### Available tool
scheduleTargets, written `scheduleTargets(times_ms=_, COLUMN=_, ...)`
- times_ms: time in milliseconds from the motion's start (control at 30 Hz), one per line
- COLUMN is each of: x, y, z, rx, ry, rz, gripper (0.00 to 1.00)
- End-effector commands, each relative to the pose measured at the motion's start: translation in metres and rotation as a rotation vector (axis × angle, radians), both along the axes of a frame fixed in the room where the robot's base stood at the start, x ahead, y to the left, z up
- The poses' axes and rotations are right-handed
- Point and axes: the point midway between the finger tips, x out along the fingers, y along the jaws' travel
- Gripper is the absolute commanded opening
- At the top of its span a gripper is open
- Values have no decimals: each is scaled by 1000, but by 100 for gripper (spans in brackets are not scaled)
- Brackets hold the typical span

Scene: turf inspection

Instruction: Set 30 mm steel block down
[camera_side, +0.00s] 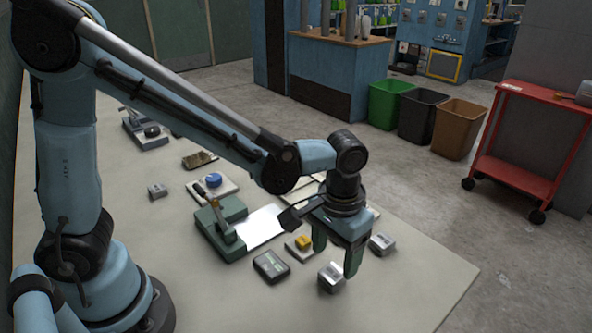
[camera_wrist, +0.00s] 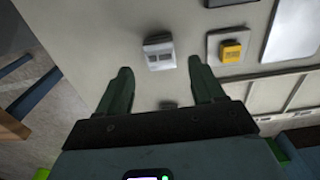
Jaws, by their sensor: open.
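A silver steel block (camera_side: 331,277) sits on the pale table at its near side, below and beside my gripper (camera_side: 335,262). In the wrist view a silver block (camera_wrist: 158,55) with two dark marks on it lies just beyond the gap between the fingertips of my gripper (camera_wrist: 160,68). The green fingers are spread apart, and I see nothing clasped between them. A second silver block (camera_side: 383,243) stands to the right of my gripper. A dark small shape between the fingers in the wrist view (camera_wrist: 168,105) is partly hidden by my gripper. I cannot read any size.
A green device (camera_side: 225,228) with a lever and white sheet is further left. The table's right front is clear.

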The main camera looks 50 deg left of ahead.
Motion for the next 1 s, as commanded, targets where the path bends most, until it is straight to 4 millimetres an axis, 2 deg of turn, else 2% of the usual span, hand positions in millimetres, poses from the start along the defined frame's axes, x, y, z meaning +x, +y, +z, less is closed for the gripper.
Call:
scheduleTargets(times_ms=300, x=-1, y=0, z=50, rx=0, ry=0, rz=0, gripper=68)
scheduleTargets(times_ms=500, x=0, y=0, z=68, rx=0, ry=0, rz=0, gripper=68)
scheduleTargets(times_ms=667, x=-1, y=4, z=75, rx=-5, ry=-11, rz=1, gripper=68)
scheduleTargets(times_ms=767, x=-3, y=17, z=79, rx=-20, ry=-51, rz=5, gripper=68)
scheduleTargets(times_ms=1000, x=-15, y=74, z=89, rx=-62, ry=-267, rz=9, gripper=68)
